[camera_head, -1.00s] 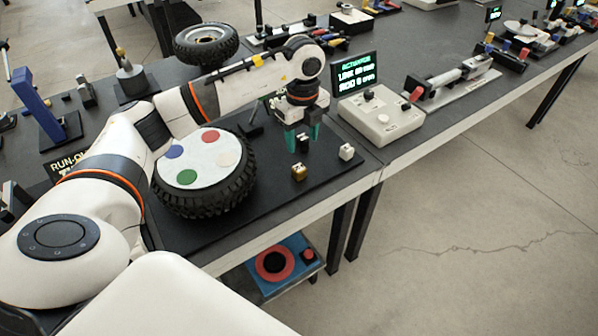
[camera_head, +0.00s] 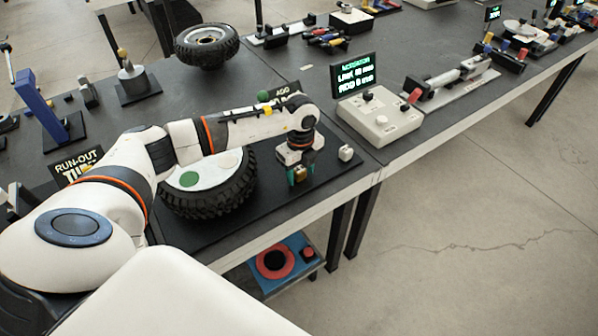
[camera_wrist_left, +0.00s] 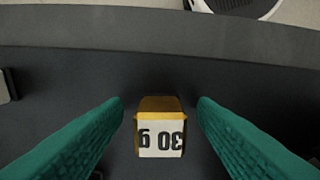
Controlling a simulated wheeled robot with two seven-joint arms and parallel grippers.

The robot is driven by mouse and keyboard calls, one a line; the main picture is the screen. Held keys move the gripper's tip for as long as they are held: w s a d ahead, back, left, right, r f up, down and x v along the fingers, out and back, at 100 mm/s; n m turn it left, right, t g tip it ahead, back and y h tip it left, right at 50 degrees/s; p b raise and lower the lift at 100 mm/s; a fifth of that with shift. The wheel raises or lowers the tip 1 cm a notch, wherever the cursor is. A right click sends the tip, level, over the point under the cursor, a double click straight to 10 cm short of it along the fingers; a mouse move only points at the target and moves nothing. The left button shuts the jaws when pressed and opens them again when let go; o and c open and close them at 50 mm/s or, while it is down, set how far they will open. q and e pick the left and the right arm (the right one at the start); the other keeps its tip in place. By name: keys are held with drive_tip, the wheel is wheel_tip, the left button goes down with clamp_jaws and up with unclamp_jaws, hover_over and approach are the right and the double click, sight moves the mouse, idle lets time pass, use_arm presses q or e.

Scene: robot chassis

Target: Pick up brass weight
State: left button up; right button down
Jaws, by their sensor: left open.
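The brass weight (camera_wrist_left: 160,105) is a small golden block with a white label that reads "30 g" upside down in the left wrist view. It stands on the black mat, and in the head view the brass weight (camera_head: 299,175) shows low between the fingers. My left gripper (camera_head: 302,172) is open above it. In the left wrist view the green fingers of my left gripper (camera_wrist_left: 160,118) lie either side of the weight, with a gap on each side. My right gripper is not in view.
A tyre with a white disc (camera_head: 215,182) lies left of the gripper, partly behind my arm. A white block (camera_head: 345,153) stands just right of the gripper. A grey control box (camera_head: 380,118) and a screen (camera_head: 353,74) are further right.

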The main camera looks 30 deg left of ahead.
use_arm(q)
drive_tip(key=c, duration=1)
drive_tip(key=shift+c, duration=0.2)
drive_tip(key=shift+r, duration=0.1)
